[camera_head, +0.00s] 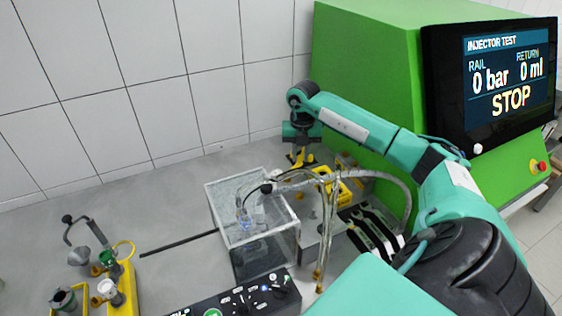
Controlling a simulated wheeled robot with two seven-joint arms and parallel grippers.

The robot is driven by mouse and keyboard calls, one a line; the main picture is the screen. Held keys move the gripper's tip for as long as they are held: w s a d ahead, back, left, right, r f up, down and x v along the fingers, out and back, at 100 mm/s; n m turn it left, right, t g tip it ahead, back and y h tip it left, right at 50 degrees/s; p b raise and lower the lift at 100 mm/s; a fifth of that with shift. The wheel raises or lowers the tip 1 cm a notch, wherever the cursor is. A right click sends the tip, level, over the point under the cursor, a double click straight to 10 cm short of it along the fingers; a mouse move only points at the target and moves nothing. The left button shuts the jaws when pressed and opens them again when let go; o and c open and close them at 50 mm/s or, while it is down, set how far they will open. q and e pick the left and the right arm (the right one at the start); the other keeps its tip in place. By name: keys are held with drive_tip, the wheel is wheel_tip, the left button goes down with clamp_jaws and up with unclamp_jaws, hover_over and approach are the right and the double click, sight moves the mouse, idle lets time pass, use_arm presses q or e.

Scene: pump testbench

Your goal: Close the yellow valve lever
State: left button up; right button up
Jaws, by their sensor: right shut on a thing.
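My right gripper (301,150) points down behind the glass tank, at the far end of my teal right arm. It is shut on the yellow valve lever (302,159), of which a small yellow part shows just below the jaws. The rest of the lever and the exact contact of the fingers are too small and too covered to make out. My left gripper is not in view.
A clear glass tank (270,255) with hoses (330,225) stands in front of the gripper. Nearby are a yellow holder (345,186) and a black control panel (250,300). The green test bench (365,75) with its screen (505,75) is at right. Yellow-based fittings (122,290) stand at lower left.

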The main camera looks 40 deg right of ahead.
drive_tip(key=shift+s, duration=0.2)
drive_tip(key=shift+s, duration=0.85)
drive_tip(key=o, duration=1.3)
drive_tip(key=shift+r, duration=0.15)
drive_tip(key=shift+r+p, duration=1.7)
drive_tip(key=shift+r, duration=1.2)
